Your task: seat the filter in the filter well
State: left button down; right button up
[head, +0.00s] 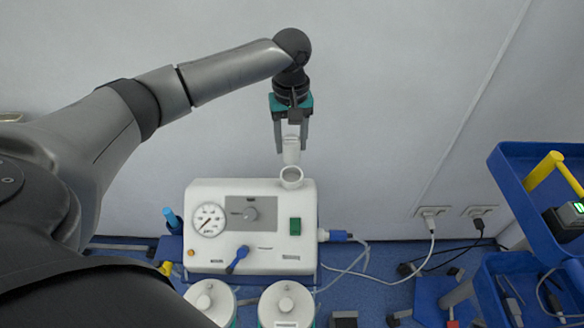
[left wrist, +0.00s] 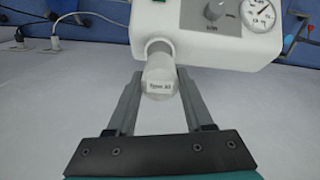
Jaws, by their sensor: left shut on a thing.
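The filter is a small white cylinder (head: 291,153) held upright between the fingers of my left gripper (head: 291,143). In the left wrist view the filter (left wrist: 160,82) shows a printed label, and the fingers of the left gripper (left wrist: 160,98) stand on both sides of it. The filter well (head: 291,177) is a white round, open-topped cup at the back right of the white suction unit's top. The filter is just above the well's rim in the head view. In the left wrist view it covers part of the well (left wrist: 159,46). My right gripper is not in view.
The white suction unit (head: 265,258) has a gauge, a knob and a green switch. Two white-lidded canisters (head: 286,303) stand in front. A blue trolley (head: 510,190) is at the right. A plain wall is behind the unit.

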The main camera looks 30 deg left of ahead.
aim_at(291, 140)
pick_arm(q)
notch_tip(291, 140, down, 3)
jog(key=shift+r, duration=0.1)
notch_tip(291, 140, down, 5)
jog(key=shift+b, duration=0.85)
jog(key=shift+f, duration=0.2)
jog(key=shift+c, duration=1.4)
grip_release()
jog(key=shift+r, duration=0.1)
notch_tip(291, 140, up, 12)
jog(key=p, duration=0.3)
jog(key=shift+r, duration=0.1)
